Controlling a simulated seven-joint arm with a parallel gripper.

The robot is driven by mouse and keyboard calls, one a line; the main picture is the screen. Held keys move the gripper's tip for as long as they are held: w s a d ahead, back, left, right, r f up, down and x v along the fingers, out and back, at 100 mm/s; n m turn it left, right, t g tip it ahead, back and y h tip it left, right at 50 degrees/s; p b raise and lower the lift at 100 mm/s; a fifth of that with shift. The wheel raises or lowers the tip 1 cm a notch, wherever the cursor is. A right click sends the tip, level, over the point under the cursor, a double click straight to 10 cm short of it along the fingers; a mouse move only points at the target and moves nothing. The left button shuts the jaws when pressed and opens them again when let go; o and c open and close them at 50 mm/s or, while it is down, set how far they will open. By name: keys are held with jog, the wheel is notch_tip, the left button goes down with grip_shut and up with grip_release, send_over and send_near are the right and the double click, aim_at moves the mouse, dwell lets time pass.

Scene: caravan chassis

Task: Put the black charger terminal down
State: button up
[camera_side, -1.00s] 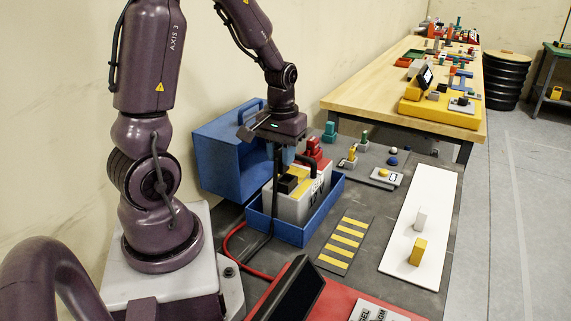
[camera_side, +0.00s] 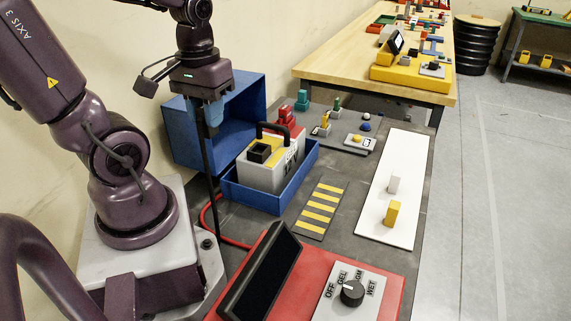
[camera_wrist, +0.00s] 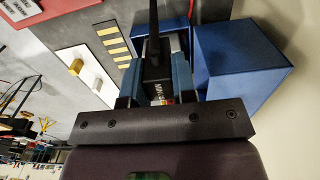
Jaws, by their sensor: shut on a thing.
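My gripper (camera_side: 207,117) is shut on the black charger terminal (camera_wrist: 154,65), between its blue fingers in the wrist view. The terminal is mostly hidden by the fingers in the side view. A black cable (camera_side: 208,165) hangs from it down to the floor side of the bench. The gripper is in the air, left of the grey battery (camera_side: 262,175) and in front of the blue open box (camera_side: 190,147). The battery stands in a blue tray (camera_side: 255,195). It has a black handle, a yellow strip and a black square post. A red terminal (camera_side: 285,118) shows at its far end.
The red charger (camera_side: 330,262) with a dark screen and a dial is at the front. A yellow-striped mat (camera_side: 320,209) and a white board (camera_side: 392,228) with two small blocks lie to the right. A red cable (camera_side: 207,215) curves beside the tray.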

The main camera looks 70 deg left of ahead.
jog(key=w+d+f+m, duration=0.1)
jog(key=w+d+f, duration=0.2)
jog(key=w+f, duration=0.4)
jog(key=w+d+f+m, duration=0.1)
jog(key=w+d+f, duration=0.1)
jog(key=w+f, duration=0.6)
jog(key=n, duration=0.2)
send_near(314, 221)
notch_tip(314, 221, down, 5)
jog(key=shift+f, duration=0.1)
jog(key=shift+f, duration=0.15)
jog(key=o, duration=0.9)
jog(key=shift+o, duration=0.2)
